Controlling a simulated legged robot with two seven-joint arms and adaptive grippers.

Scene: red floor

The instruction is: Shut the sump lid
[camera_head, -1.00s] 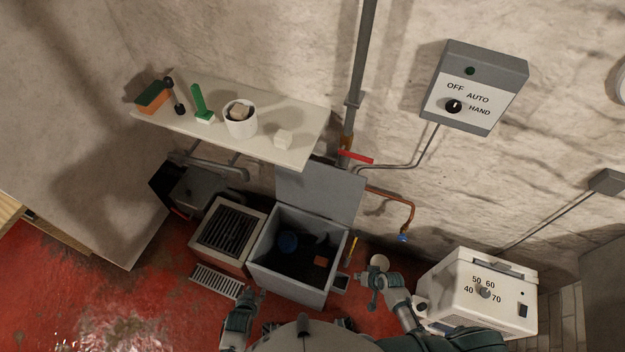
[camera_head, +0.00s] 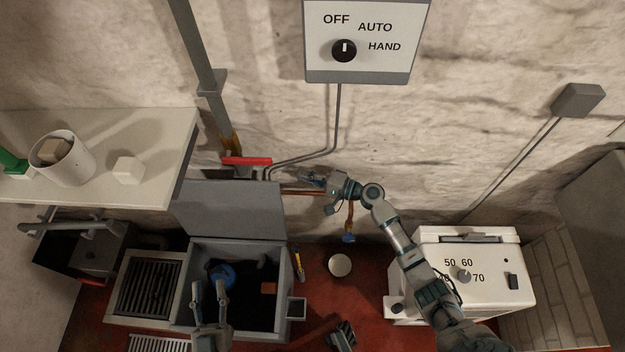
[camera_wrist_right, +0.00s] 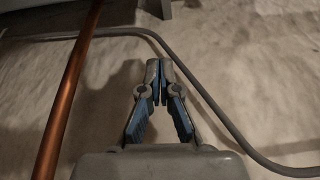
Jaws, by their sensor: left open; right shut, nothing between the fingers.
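The grey sump lid (camera_head: 228,208) stands raised and open at the back of the grey sump box (camera_head: 295,268), leaning toward the wall. Inside the dark opening I see a blue round thing (camera_head: 221,277) and a small orange-red block (camera_head: 268,288). My left gripper (camera_head: 208,290) is open, over the front part of the sump opening, with nothing between its fingers. My right gripper (camera_head: 306,178) is shut and empty near the wall, to the right of the lid and apart from it. In the right wrist view its fingertips (camera_wrist_right: 158,68) meet in front of the wall.
A copper pipe (camera_wrist_right: 68,95) runs close to my right gripper. A red lever (camera_head: 246,161) is above the lid. A shelf (camera_head: 150,195) overhangs at upper left, with a white pot (camera_head: 68,160). A white heater unit (camera_head: 480,270) stands at right. A grate (camera_head: 150,284) lies left of the sump.

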